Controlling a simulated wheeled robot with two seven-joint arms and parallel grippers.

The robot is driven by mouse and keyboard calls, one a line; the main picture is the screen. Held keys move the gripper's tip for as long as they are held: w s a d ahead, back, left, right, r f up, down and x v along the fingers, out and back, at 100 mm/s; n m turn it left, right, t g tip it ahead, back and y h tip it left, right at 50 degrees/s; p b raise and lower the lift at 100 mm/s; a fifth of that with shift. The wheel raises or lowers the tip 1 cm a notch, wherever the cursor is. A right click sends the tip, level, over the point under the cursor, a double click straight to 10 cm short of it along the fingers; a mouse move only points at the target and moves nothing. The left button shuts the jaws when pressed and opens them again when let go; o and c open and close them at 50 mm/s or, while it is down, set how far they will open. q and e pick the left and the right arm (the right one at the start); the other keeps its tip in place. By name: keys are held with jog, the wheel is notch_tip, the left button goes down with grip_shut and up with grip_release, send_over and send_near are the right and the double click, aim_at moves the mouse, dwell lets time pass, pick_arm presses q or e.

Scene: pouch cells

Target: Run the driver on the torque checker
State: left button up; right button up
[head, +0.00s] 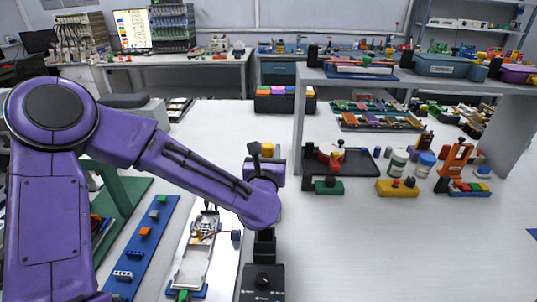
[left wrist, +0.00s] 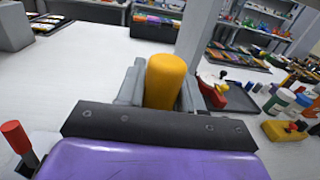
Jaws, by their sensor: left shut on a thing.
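My left gripper (head: 266,160) is shut on the yellow handle of the driver (head: 267,149), which stands up between its fingers. In the left wrist view the yellow driver handle (left wrist: 165,80) is gripped between the grey fingers (left wrist: 160,95). The torque checker (head: 263,282) appears to be the black box with a knob and white markings at the bottom of the head view, with a black upright part (head: 264,243) behind it. The driver's lower end is hidden by my arm, so I cannot tell if it touches the checker. My right gripper is not in view.
A blue strip with small blocks (head: 152,240) and a white tray with parts (head: 195,255) lie left of the checker. A grey shelf (head: 298,130) stands at right, with a black tray (head: 350,160), jars and fixtures below it. The white table (head: 400,250) is clear at front right.

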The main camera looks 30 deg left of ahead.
pick_arm(q)
notch_tip(320, 180, up, 6)
jog(key=p, duration=0.3)
jog(key=shift+f, duration=0.15)
dwell(0.5)
